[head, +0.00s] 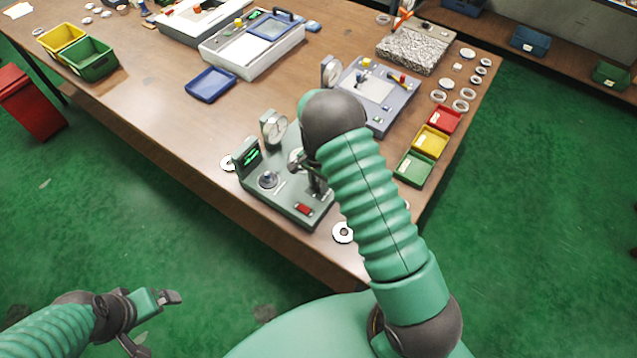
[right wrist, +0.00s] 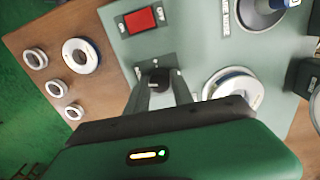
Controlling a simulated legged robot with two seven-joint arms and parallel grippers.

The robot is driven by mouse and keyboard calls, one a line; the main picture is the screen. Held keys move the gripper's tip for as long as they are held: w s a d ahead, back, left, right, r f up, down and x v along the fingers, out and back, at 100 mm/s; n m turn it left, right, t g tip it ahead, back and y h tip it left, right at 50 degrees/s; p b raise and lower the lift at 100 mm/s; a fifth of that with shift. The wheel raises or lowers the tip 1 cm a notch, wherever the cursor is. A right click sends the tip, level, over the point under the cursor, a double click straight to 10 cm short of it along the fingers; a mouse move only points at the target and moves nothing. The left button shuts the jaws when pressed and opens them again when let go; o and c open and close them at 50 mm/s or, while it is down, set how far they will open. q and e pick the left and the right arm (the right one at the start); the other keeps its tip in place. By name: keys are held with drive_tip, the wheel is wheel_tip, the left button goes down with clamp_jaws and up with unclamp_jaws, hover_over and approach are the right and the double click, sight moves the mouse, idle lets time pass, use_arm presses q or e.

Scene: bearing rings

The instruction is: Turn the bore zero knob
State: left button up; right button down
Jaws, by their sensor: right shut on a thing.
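The green bore gauge (head: 262,196) stands at the table's near edge, with a round dial, a lit green display and a red switch (head: 303,209). In the right wrist view, the dark knob (right wrist: 155,76) sits on a small dark plate below the red switch. My right gripper (right wrist: 159,84) is shut on this knob, one finger on each side. In the head view my right gripper (head: 316,180) reaches down to the gauge's right part, and the knob is hidden there. My left gripper (head: 152,318) is open and empty, off the table at lower left.
A white ring (head: 343,232) lies by the gauge's near right corner; another ring (head: 228,163) lies at its left. A grey gauge (head: 392,112) and red, yellow and green bins (head: 431,140) stand behind. A blue tray (head: 210,85) lies farther left. The table's middle left is clear.

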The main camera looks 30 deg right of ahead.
sight(316, 184)
drive_tip(key=shift+w, duration=0.1)
drive_tip(key=c, duration=1.4)
unclamp_jaws()
drive_tip(key=o, duration=0.3)
drive_tip(key=shift+a, duration=0.1)
drive_tip(key=shift+r, duration=0.15)
wheel_tip(316, 184, up, 17)
drive_tip(key=b, duration=0.1)
drive_tip(key=shift+w+f+b, duration=0.2)
drive_tip(key=shift+w+b, duration=0.1)
drive_tip(key=shift+a, duration=0.1)
